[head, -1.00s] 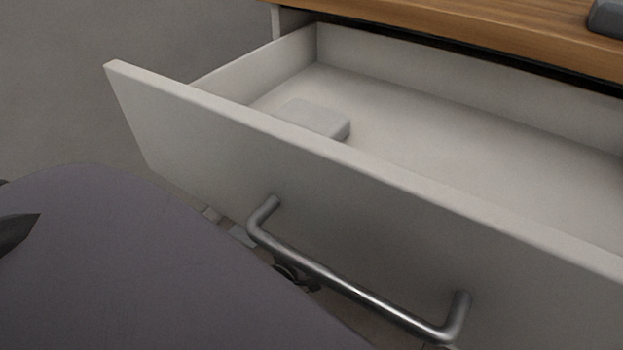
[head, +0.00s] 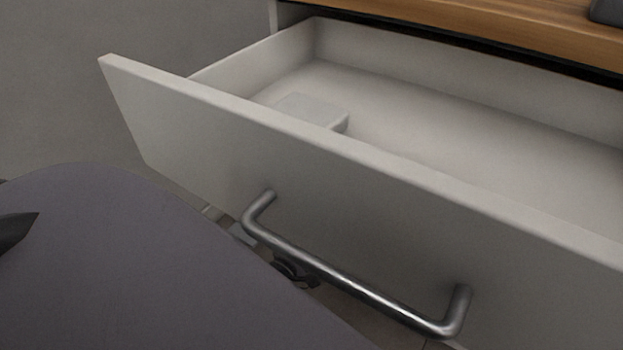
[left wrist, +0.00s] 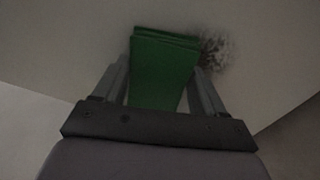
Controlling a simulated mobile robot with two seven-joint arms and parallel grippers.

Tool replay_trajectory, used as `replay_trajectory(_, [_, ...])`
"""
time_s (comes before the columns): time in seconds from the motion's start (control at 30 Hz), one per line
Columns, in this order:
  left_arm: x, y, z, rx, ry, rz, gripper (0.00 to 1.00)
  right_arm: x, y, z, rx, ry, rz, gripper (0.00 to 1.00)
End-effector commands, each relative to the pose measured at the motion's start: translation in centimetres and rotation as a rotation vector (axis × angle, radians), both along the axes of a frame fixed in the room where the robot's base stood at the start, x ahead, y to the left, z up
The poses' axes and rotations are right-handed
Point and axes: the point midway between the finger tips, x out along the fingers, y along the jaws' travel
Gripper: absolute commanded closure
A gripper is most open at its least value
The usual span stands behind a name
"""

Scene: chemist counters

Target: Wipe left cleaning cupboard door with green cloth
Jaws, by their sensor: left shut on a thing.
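In the left wrist view my left gripper (left wrist: 160,68) is shut on a folded green cloth (left wrist: 162,90), which sticks out past the fingertips. The cloth's far end is at a pale flat panel (left wrist: 80,45), seemingly the cupboard door. I cannot tell for sure whether it touches. A dark speckled dirt patch (left wrist: 216,52) is on the panel, just right of the cloth and partly behind the right finger. The head view does not show the cloth or the dirt. My right gripper is not in view.
In the head view a pale drawer (head: 190,130) stands open under a wooden counter top (head: 450,25). Its metal bar handle (head: 340,280) juts out in front. A pale block (head: 312,110) lies inside. A dark object (head: 607,12) sits on the counter at the right.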

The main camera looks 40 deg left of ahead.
Motion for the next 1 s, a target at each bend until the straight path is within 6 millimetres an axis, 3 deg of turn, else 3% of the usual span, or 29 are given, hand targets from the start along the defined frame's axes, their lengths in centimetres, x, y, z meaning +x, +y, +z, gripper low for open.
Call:
replay_trajectory(0.03, [-0.8,-4.4,-1.2,-0.099,-0.010,-0.006,0.68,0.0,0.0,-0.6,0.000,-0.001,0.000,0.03])
replay_trajectory(0.4, [-1.3,-1.6,-1.2,-0.098,-0.011,-0.006,0.68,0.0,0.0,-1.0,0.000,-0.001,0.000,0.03])
replay_trajectory(0.67, [-1.5,-0.6,-1.3,-0.096,-0.005,-0.005,0.68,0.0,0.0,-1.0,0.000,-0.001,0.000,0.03])
replay_trajectory(1.0, [-1.9,2.4,-1.1,-0.093,-0.003,-0.001,0.68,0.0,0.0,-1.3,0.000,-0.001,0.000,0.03])
